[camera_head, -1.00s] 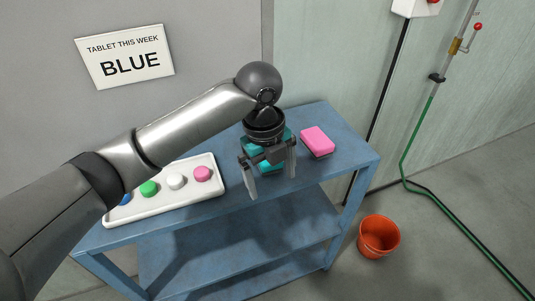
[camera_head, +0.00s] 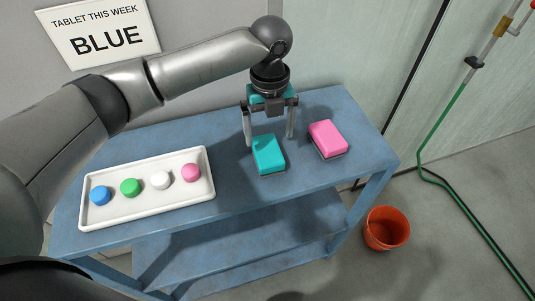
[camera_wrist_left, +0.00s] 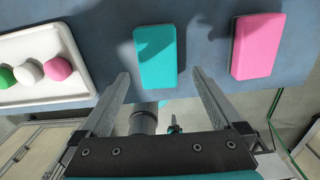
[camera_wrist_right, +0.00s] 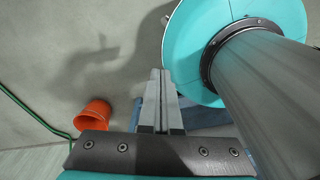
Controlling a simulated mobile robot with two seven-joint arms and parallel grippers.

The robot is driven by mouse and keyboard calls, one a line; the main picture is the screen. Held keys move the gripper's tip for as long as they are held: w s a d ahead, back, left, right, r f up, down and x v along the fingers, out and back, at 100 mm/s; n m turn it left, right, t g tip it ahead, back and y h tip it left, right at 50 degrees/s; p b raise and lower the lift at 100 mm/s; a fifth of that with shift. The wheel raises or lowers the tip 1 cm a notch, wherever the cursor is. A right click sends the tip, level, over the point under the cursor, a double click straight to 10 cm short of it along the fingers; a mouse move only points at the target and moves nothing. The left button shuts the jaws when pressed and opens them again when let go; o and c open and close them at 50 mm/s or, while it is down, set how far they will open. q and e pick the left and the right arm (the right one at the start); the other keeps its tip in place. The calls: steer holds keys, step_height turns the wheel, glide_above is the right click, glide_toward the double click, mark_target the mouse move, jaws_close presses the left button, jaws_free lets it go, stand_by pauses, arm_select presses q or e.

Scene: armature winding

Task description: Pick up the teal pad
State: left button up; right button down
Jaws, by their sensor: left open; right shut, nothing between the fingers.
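The teal pad (camera_head: 268,155) lies flat on the blue table, between the white tray and the pink pad. It also shows in the left wrist view (camera_wrist_left: 156,56). My left gripper (camera_head: 269,140) is open and empty, pointing down above the table by the pad's far end. In the left wrist view its fingers (camera_wrist_left: 160,75) are spread wider than the pad, which lies ahead of the gap between them. My right gripper (camera_wrist_right: 162,72) is shut and empty in the right wrist view, away from the pad. It does not show in the head view.
The pink pad (camera_head: 327,137) lies right of the teal pad. The white tray (camera_head: 125,213) at left holds blue, green, white and pink tablets. The blue table (camera_head: 230,205) is bare around the pads. An orange bucket (camera_head: 386,229) stands on the floor. A sign reads BLUE (camera_head: 104,38).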

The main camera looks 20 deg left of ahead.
mark_target(267, 149)
arm_select(q)
steer(key=shift+f, duration=1.15)
steer(key=f, duration=0.3)
steer(key=f+b, duration=0.1)
steer(key=shift+a+f, duration=0.25)
steer(key=shift+f, duration=0.1)
arm_select(e)
steer(key=shift+w+f, duration=0.5)
steer(key=shift+w, duration=0.4)
arm_select(q)
steer(key=shift+c, duration=0.2)
steer(key=shift+c, duration=0.9)
steer(key=c, duration=1)
arm_select(e)
steer(key=shift+s, duration=0.15)
arm_select(q)
steer(key=shift+r, duration=0.1)
